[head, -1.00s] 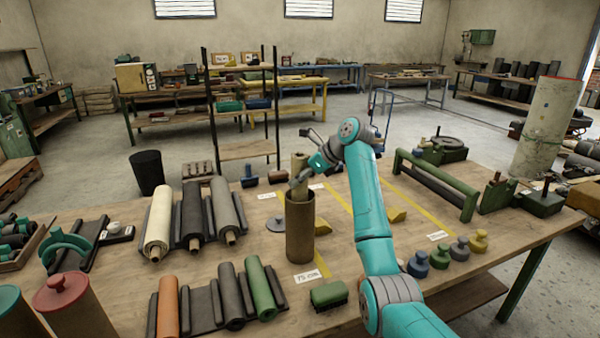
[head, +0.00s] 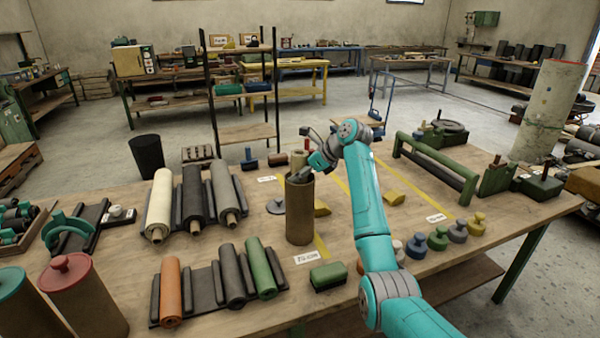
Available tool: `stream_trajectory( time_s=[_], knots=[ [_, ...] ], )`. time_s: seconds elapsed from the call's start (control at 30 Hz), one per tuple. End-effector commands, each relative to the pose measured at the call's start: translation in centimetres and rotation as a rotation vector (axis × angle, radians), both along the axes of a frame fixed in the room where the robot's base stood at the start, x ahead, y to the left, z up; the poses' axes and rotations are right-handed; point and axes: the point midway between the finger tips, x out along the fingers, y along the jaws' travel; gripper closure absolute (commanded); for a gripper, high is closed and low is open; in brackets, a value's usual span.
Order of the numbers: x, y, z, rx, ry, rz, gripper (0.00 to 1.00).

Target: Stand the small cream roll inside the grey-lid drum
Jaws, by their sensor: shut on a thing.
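The small cream roll (head: 298,159) is upright at the mouth of an open brown drum (head: 299,217). Its top shows above the rim and its lower part is hidden inside the drum. My gripper (head: 302,176) is shut on the roll, with its fingers close to the drum's rim. A grey lid (head: 276,206) with a knob lies flat on the table just left of the drum.
Large rolls on a rack (head: 193,205) lie left of the drum. Smaller rolls, including a green one (head: 260,267), lie in front. A green-topped brush (head: 328,276) and several knobbed weights (head: 438,238) are at front right. A red-lid drum (head: 75,290) stands front left.

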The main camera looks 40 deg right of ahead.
Motion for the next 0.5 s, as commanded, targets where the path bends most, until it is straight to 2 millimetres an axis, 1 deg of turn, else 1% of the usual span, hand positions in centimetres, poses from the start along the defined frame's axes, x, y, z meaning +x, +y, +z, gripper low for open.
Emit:
stream_trajectory(
  time_s=[0.03, 0.2, 0.4, 0.43, 0.47, 0.5],
  knots=[
    [-0.15, 0.06, -1.11, 0.004, 0.017, -0.001, 1.0],
    [-0.22, 0.09, -1.64, 0.006, 0.024, 0.0, 1.0],
    [-0.26, 0.09, -1.72, 0.006, 0.027, 0.0, 1.0],
    [-0.27, 0.08, -1.73, 0.005, 0.028, 0.0, 0.34],
    [-0.28, 0.08, -1.74, 0.005, 0.028, 0.0, 0.26],
    [-0.29, 0.08, -1.74, 0.005, 0.028, 0.0, 0.16]
  ],
)
